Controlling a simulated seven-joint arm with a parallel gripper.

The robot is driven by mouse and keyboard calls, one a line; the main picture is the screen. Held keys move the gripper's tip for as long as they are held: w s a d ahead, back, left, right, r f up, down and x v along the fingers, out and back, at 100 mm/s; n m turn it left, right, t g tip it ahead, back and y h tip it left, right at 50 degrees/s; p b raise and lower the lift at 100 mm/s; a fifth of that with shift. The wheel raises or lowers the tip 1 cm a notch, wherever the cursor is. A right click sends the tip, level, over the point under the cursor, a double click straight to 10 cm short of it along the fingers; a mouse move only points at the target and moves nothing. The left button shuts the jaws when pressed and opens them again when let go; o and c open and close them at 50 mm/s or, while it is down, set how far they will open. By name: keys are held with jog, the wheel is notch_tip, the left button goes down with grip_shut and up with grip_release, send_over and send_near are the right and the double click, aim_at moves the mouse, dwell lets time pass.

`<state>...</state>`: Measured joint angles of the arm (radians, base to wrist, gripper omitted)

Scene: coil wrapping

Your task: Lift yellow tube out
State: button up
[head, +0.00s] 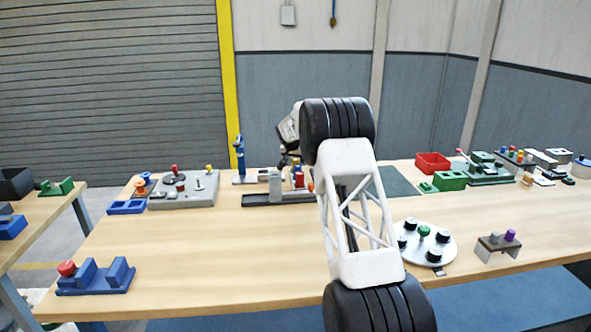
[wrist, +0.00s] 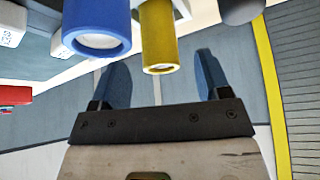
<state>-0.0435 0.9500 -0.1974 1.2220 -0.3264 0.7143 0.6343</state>
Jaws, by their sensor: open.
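The yellow tube (wrist: 159,38) shows upper middle in the wrist view, its open round end toward the camera. My gripper (wrist: 161,78) is open, with one dark blue finger on each side below the tube's end in the picture. The tube lines up with the gap between the fingers, and I see no contact. In the head view my arm covers part of the work area, and I cannot clearly pick out the tube there.
A thicker blue tube (wrist: 96,25) stands close left of the yellow one, near the left finger. A dark grey rounded part (wrist: 242,9) is to the right. White labelled blocks (wrist: 76,42) lie left. A red bin (head: 432,163) stands on the wooden table (head: 215,250).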

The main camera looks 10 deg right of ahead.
aim_at(295, 160)
jog(key=shift+x, duration=2.35)
jog(key=shift+c, duration=0.5)
jog(key=c, duration=0.9)
